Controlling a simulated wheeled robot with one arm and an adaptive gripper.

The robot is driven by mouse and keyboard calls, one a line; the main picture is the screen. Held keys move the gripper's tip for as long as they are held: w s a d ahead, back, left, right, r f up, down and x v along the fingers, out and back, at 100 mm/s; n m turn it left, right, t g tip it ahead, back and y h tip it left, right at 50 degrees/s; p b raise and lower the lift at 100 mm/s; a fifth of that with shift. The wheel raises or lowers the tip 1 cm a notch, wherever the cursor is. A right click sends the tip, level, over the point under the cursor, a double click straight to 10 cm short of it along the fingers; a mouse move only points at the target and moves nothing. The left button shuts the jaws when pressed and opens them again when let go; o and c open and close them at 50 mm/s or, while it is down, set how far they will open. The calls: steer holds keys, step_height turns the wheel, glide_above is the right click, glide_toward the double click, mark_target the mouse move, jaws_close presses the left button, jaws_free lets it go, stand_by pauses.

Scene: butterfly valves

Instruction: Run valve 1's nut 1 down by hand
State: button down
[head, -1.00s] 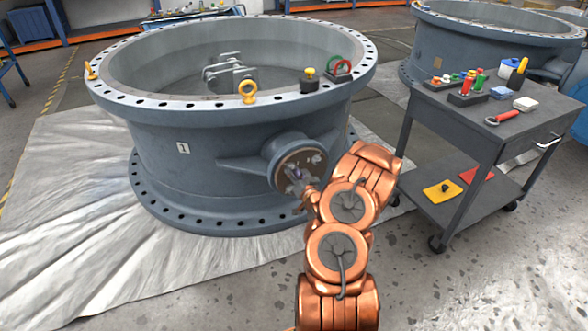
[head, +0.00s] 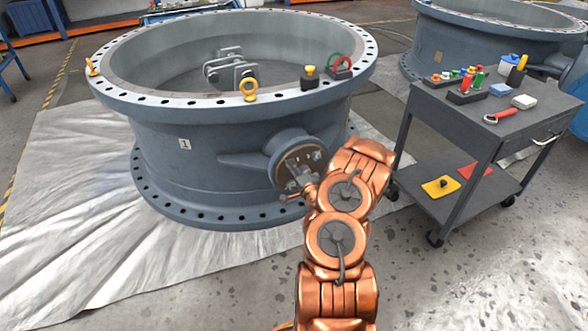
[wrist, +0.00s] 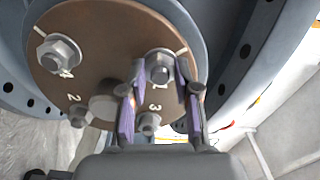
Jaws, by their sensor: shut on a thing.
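Valve 1 (head: 185,143) is the large grey flanged ring marked 1, standing on a pale sheet. Its round brown cover plate (head: 297,165) faces my arm and also fills the top of the wrist view (wrist: 105,45). Nut 1 (wrist: 160,65) sits on a stud at the plate's right side, with a pale line beside it. My gripper (wrist: 168,80) is shut on this nut, one finger on each side. Other nuts sit at the upper left (wrist: 60,54), near the mark 2 (wrist: 78,115) and near the mark 3 (wrist: 148,122). In the head view my gripper is small against the plate.
A grey cart (head: 478,125) with tools and small boxes stands close to the right of my arm. A yellow eyebolt (head: 249,89) and small items stand on the valve's top flange. A second valve (head: 490,40) is behind. Floor is clear at lower right.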

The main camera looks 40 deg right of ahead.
steer(key=shift+m, duration=1.3)
steer(key=c, duration=0.8)
jaws_free()
steer(key=shift+c, duration=0.2)
steer(key=v, duration=1.2)
steer(key=shift+w+r, duration=0.1)
